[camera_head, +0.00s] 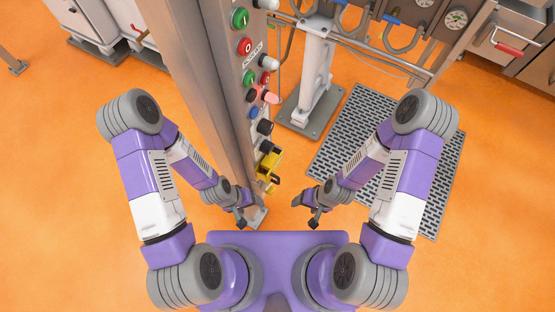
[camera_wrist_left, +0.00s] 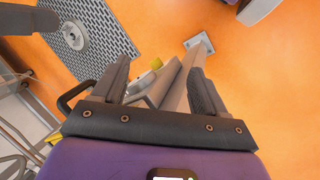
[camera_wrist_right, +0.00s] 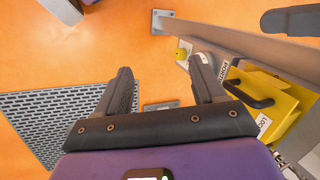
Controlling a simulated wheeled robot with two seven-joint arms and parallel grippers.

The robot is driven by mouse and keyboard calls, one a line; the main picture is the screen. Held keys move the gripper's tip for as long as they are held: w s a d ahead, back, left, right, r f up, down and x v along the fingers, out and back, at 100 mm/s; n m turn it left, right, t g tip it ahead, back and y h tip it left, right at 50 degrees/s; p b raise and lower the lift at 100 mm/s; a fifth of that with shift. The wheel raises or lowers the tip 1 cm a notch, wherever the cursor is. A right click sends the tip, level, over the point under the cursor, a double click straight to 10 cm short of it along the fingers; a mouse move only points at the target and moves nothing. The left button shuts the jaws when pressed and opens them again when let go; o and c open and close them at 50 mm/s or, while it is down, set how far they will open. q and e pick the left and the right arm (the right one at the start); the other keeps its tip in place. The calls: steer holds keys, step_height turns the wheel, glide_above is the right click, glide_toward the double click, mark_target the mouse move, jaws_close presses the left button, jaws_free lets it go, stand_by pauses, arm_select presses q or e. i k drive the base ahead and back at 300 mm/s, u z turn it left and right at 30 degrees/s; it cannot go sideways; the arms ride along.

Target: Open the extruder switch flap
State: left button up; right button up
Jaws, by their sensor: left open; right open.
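A control panel (camera_head: 255,70) with buttons runs down the side of a grey column. Low on it is a yellow switch unit (camera_head: 270,163), which I take to be the extruder switch with its flap. In the right wrist view the yellow unit (camera_wrist_right: 287,112) shows a black handle (camera_wrist_right: 250,93) and lies right of the fingers, apart from them. Whether its flap is open or shut I cannot tell. My left gripper (camera_head: 242,218) is open and empty, left of the column foot. My right gripper (camera_head: 309,214) is open and empty, below and right of the yellow unit.
The grey column (camera_head: 205,90) stands between my left arm and the panel. A white post on a grey base plate (camera_head: 300,118) stands behind. A dark floor grating (camera_head: 350,135) lies to the right. Pipes and gauges (camera_head: 455,20) are at the back right. Orange floor is otherwise clear.

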mark_target(273, 162)
steer(key=u, duration=0.55)
steer(key=k, duration=0.85)
steer(key=z, duration=0.35)
steer(key=i, duration=0.55)
